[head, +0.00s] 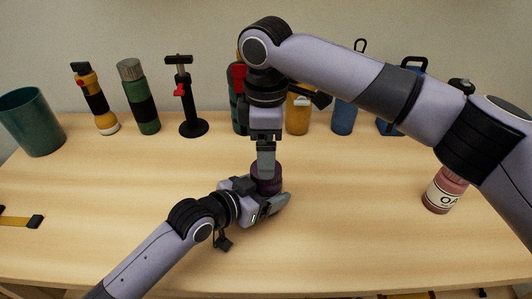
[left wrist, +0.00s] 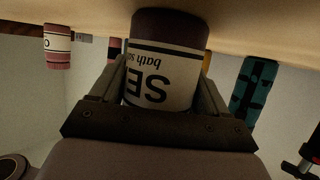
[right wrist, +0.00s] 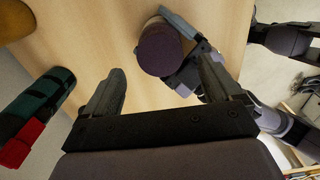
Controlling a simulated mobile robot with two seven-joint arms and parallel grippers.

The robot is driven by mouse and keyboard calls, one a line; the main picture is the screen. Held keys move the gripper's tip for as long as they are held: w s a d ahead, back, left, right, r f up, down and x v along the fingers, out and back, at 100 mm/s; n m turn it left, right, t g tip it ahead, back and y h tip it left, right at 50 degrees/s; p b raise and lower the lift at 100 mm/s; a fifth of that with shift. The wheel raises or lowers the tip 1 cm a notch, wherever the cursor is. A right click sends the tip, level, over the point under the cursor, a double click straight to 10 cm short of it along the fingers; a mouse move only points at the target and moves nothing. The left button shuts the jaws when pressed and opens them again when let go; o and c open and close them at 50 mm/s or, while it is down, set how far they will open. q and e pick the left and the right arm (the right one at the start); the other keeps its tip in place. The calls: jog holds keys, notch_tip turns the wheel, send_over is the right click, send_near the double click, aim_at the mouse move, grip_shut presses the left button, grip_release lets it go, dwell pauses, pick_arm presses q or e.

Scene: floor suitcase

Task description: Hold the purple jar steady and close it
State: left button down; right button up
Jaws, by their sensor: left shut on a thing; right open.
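The purple jar (head: 266,183) stands upright on the table near the middle. In the left wrist view the jar (left wrist: 160,62) appears upside down, with a pale label with dark lettering. My left gripper (head: 266,203) is shut around its side. In the right wrist view its flat, round, dark purple top (right wrist: 160,50) is visible; I cannot tell how tightly a lid sits on it. My right gripper (head: 266,172) points down from above, at the jar's top in the head view. Its fingers (right wrist: 160,85) are apart, with nothing between them; the jar top shows beyond the fingertips.
A pink labelled jar (head: 441,192) stands at the right, partly behind my right arm. A teal cup (head: 32,125), bottles (head: 138,97) and a black stand (head: 192,125) line the back. A yellow-and-black item (head: 15,220) lies at the left edge. The front table is mostly clear.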

jog(key=shift+o, duration=0.8)
notch_tip(320, 180, up, 12)
pick_arm(q)
grip_release()
jog(key=shift+p+v, duration=0.35)
jog(key=shift+v, duration=3.2)
pick_arm(e)
jog(key=shift+r, duration=0.35)
